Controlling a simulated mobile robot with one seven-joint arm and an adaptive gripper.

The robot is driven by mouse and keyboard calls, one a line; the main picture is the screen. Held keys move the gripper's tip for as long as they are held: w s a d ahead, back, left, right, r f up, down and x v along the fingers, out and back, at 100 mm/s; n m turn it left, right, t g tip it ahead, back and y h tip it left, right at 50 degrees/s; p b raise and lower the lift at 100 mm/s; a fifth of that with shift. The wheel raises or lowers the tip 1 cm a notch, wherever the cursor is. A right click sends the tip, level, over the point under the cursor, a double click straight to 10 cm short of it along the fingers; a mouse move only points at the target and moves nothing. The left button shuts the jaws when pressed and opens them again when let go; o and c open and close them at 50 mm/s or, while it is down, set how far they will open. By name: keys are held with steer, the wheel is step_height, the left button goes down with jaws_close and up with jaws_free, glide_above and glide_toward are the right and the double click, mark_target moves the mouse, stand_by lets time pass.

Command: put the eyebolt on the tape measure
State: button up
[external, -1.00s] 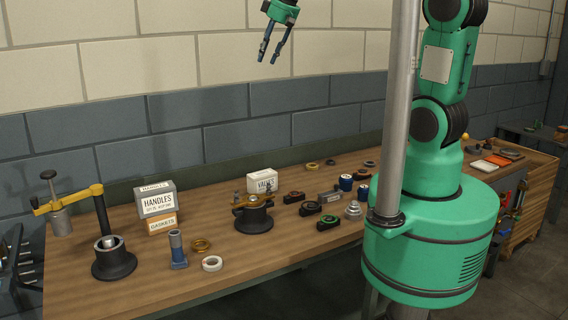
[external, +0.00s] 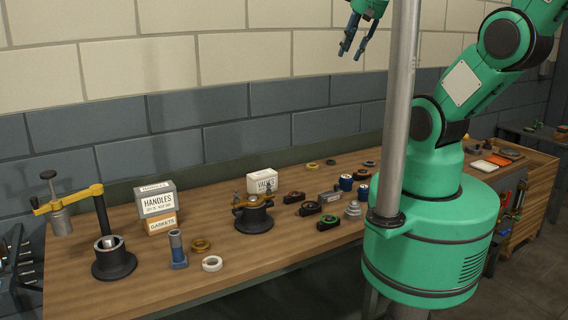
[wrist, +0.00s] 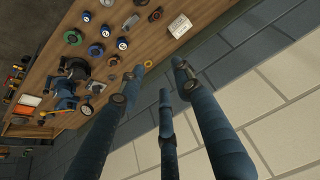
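My gripper (external: 350,54) is high above the back of the bench, in front of the wall. Its fingers are apart with nothing between them, and they also show in the wrist view (wrist: 157,78). Several small dark rounded cases, one with a green mark (external: 327,222), sit on the bench right of the middle; one may be the tape measure, but I cannot tell which. A small silvery stepped piece (external: 352,209) stands beside them. I cannot pick out the eyebolt for sure at this size. My gripper touches none of these.
A handles box (external: 157,199), a blue upright part (external: 177,249) and a clamp-like stand (external: 113,260) are on the left. Blue cans (external: 346,182) are near the cases. The front bench strip is mostly clear.

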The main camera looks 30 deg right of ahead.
steer(key=s, duration=0.2)
steer(key=d+f, duration=0.1)
steer(key=shift+s+d+m, duration=0.1)
steer(key=shift+s+m, duration=0.3)
step_height(320, 180, down, 17)
steer(key=b, duration=1.6)
steer(key=shift+r+b, duration=0.2)
steer(key=shift+b, duration=0.2)
